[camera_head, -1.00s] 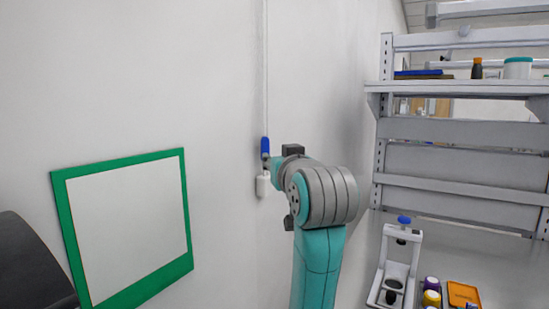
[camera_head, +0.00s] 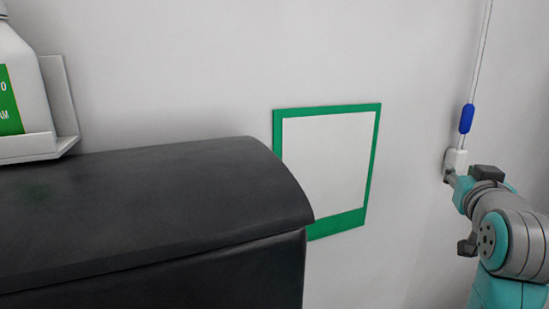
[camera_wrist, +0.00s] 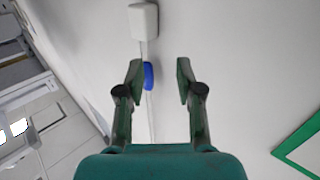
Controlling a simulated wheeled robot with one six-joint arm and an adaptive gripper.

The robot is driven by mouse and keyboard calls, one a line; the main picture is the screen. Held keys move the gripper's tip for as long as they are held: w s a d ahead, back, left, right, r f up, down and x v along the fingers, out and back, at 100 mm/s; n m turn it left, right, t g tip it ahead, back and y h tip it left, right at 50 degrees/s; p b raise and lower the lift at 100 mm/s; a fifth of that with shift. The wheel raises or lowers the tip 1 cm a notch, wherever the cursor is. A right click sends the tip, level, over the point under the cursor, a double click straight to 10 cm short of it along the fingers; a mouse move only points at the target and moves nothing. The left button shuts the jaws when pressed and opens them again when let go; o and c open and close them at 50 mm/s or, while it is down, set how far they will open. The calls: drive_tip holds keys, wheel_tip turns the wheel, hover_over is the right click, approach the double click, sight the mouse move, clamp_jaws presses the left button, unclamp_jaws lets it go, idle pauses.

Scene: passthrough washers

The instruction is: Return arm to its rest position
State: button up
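My arm, teal and grey, is at the right edge of the head view, raised in front of the pale wall. My gripper (camera_wrist: 160,75) shows in the wrist view with its two green fingers apart and nothing held between them. A blue piece on a thin cord (camera_head: 466,118) hangs by the wall just beyond the arm's end, above a small white box (camera_head: 456,161). In the wrist view the blue piece (camera_wrist: 148,75) appears behind the left finger; I cannot tell whether they touch.
A large black rounded-top body (camera_head: 150,215) fills the lower left of the head view. A white bottle with a green label (camera_head: 20,85) stands in a holder above it. A green-framed white panel (camera_head: 325,165) is on the wall. Shelving (camera_wrist: 35,95) shows left in the wrist view.

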drive_tip(key=s+a+f+n+y, duration=0.1)
drive_tip(key=s+a+f, duration=0.3)
drive_tip(key=f, duration=0.8)
drive_tip(key=s+a+f+n+y, duration=0.15)
drive_tip(key=s+a+f, duration=0.25)
drive_tip(key=f, duration=0.8)
drive_tip(key=s+a+f+y, duration=0.2)
drive_tip(key=s+a+f, duration=0.2)
drive_tip(key=f, duration=0.7)
drive_tip(key=s+a+f, duration=0.2)
drive_tip(key=s, duration=0.9)
drive_tip(key=s+a+f+n+g+y, duration=0.1)
drive_tip(key=s+a+f, duration=0.1)
drive_tip(key=s, duration=0.9)
drive_tip(key=s+a+f+y, duration=0.1)
drive_tip(key=s+a+f, duration=0.2)
drive_tip(key=s, duration=0.8)
drive_tip(key=shift+f+n, duration=0.35)
drive_tip(key=shift+f, duration=0.2)
drive_tip(key=shift+s, duration=0.1)
